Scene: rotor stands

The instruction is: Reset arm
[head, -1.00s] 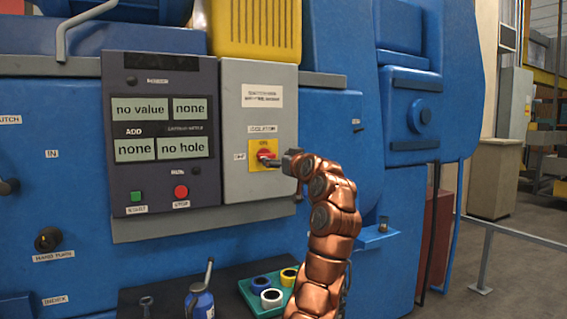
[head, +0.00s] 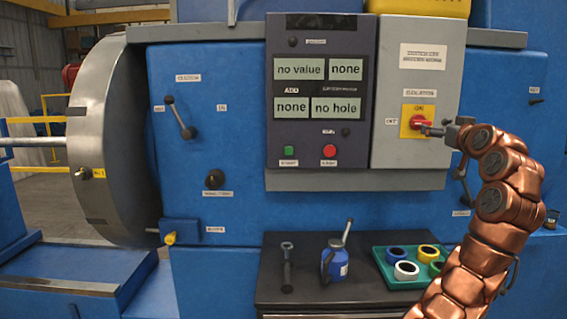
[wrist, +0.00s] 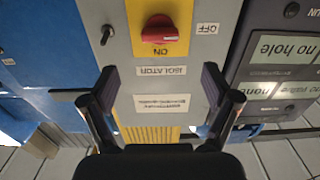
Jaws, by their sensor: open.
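My gripper (head: 436,130) is at the right in the head view, just right of and in front of the isolator's red knob (head: 419,122). In the wrist view, which looks upside down, the gripper (wrist: 158,84) is open with nothing between its fingers. The red knob (wrist: 160,30) on its yellow plate (wrist: 151,8) lies beyond the fingertips, apart from them in that picture. Its handle looks level, along the side with the OFF label (wrist: 207,28). The ON label is beside the knob on the yellow plate.
The dark panel (head: 318,178) shows "no value", "none", "none", "no hole". Below stands a dark bench (head: 330,297) with a blue oil can (head: 336,264), a bolt-like tool (head: 287,268) and a green tray (head: 387,277) of several rings. A large metal disc (head: 100,150) stands left.

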